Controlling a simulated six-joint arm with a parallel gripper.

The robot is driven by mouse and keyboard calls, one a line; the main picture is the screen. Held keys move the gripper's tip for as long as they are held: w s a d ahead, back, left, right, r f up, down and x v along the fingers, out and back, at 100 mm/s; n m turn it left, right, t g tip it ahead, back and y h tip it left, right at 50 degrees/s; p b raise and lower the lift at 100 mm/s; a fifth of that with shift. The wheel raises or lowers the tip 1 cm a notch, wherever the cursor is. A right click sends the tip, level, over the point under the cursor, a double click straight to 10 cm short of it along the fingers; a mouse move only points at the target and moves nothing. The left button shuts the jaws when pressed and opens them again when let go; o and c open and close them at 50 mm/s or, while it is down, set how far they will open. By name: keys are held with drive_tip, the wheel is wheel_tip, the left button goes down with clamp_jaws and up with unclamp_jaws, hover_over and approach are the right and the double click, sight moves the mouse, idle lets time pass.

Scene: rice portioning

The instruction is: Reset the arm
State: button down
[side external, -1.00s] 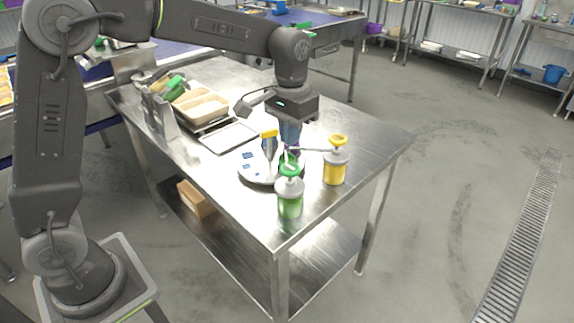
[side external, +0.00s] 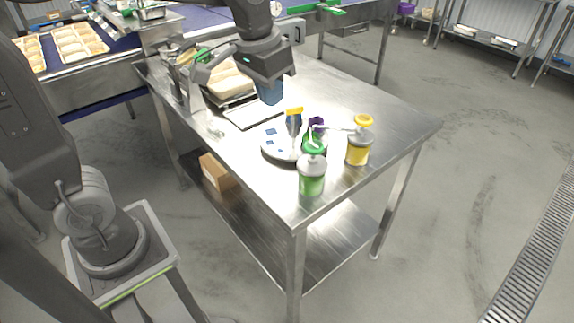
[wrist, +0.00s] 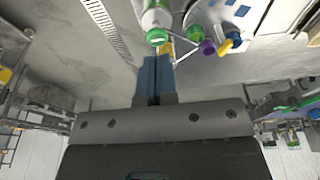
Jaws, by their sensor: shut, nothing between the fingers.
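My gripper (side external: 271,98) is above the steel table (side external: 398,123), over its back part near the flat tray. In the wrist view its blue fingers (wrist: 154,82) are together with nothing between them. It touches nothing on the table.
On the table stand a green bottle (side external: 312,180), a yellow bottle (side external: 358,150) and a round white-topped base (side external: 272,146) holding coloured-handled tools. A flat tray (side external: 250,117) and food trays (side external: 232,83) lie behind. A cardboard box (side external: 218,172) is on the lower shelf.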

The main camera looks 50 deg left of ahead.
drive_tip(key=s+a+f+t, duration=0.1)
drive_tip(key=s+f+t, duration=0.1)
drive_tip(key=s, duration=1.1)
drive_tip(key=shift+s+a+f+t, duration=0.3)
drive_tip(key=shift+f+t, duration=0.05)
drive_tip(key=shift+t, duration=0.25)
